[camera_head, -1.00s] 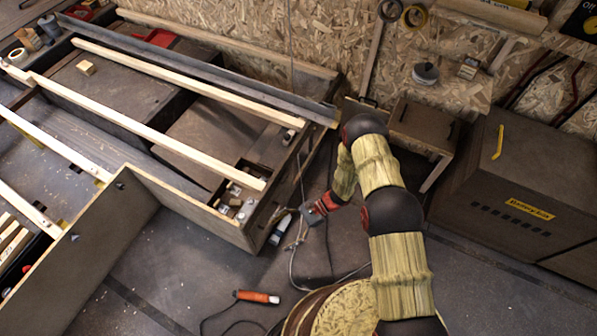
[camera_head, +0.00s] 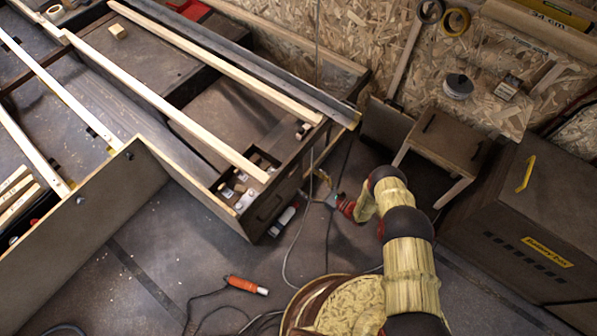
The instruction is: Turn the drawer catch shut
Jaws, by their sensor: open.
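The drawer (camera_head: 268,208) is at the near right end of the long wooden frame, with a dark front and a slot-like grip. Small items show in the open-topped compartment behind that front. The catch is too small to make out clearly. My gripper (camera_head: 325,190) is open, just right of the drawer front and low beside the frame's end. A gap of floor seems to lie between them in the picture. My red wrist is behind the grey fingers. I cannot tell whether the fingers touch anything.
A cable (camera_head: 300,240) runs over the floor beside my gripper. An orange-handled tool (camera_head: 246,285) lies on the floor in front. A wooden stool (camera_head: 445,142) and a dark cabinet (camera_head: 515,215) stand to the right. Open floor (camera_head: 180,240) lies in front of the frame.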

